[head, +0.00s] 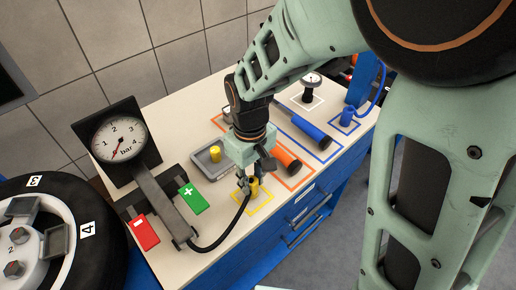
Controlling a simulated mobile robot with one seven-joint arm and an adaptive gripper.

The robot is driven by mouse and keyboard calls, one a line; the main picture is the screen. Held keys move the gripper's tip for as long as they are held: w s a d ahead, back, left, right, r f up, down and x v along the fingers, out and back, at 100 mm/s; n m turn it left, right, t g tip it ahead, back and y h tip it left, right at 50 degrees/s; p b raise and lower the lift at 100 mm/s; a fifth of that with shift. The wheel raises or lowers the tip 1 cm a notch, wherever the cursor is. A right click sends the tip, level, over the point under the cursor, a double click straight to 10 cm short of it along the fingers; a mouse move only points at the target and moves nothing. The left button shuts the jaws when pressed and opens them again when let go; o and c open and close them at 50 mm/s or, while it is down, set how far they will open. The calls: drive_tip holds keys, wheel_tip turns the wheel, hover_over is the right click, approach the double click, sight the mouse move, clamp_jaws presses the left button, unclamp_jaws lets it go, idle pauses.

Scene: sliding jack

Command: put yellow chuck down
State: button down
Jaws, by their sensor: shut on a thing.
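The yellow chuck (254,186) is a small yellow cylinder on the end of a black hose, in the middle of the head view. My gripper (250,181) is shut on it, pointing down. The chuck is at or just above the yellow outlined square (263,208) on the bench top; I cannot tell whether it touches the surface. The gripper body partly hides the chuck. The black hose (222,242) curves from it to the foot of the gauge stand.
A pressure gauge (119,139) with green (193,199) and red (142,232) pedals stands left. A grey tray (200,163) holds a yellow cap (215,154). Orange-handled (287,160) and blue-handled (311,133) tools lie right. A wheel (62,235) is at lower left.

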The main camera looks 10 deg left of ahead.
sight(251, 181)
drive_tip(key=shift+f, duration=0.35)
drive_tip(key=shift+f, duration=0.15)
drive_tip(key=c, duration=1.6)
unclamp_jaws()
wheel_tip(251, 181, up, 12)
drive_tip(key=shift+r+p, duration=0.2)
drive_tip(key=shift+p, duration=0.15)
